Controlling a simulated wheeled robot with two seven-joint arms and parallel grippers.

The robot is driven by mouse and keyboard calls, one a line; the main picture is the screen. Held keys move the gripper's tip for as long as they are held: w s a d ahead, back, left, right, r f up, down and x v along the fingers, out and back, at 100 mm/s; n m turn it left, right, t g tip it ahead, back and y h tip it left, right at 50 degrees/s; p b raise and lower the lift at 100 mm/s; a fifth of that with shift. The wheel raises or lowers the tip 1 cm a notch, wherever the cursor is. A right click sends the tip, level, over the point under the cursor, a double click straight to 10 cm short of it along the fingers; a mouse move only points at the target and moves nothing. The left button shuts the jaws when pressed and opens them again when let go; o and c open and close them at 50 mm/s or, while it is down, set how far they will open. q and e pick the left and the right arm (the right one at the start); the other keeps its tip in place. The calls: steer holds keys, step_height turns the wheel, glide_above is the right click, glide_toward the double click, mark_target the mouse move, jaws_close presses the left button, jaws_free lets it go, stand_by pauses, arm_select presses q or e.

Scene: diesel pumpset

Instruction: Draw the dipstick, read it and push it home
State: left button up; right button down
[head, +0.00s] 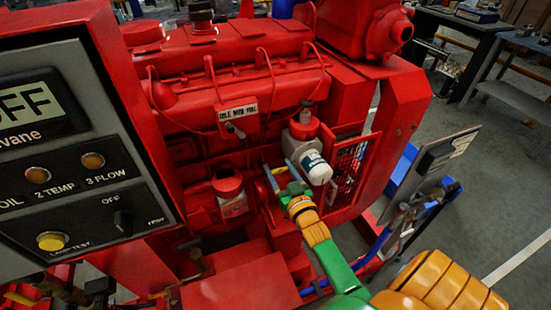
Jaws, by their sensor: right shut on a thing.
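The red diesel engine (215,80) fills the middle of the head view. My right arm comes in from the bottom right, and my right gripper (279,173) is at the engine's side, left of the white filter (316,168). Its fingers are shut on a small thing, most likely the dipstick. The fingers and the dim red surroundings hide most of that thing, so I cannot tell how far it is in or out, and no oil mark shows. My left gripper is not in view.
A grey control panel (60,130) with lamps and a knob stands close on the left. A throttle plate (238,112) sits above my gripper. A red mesh guard (348,165) is to the right. Open floor (490,200) lies at the far right.

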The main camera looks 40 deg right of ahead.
steer(key=shift+s+r, duration=0.1)
steer(key=shift+c, duration=0.4)
jaws_free()
steer(key=shift+s, duration=0.1)
steer(key=v, duration=0.7)
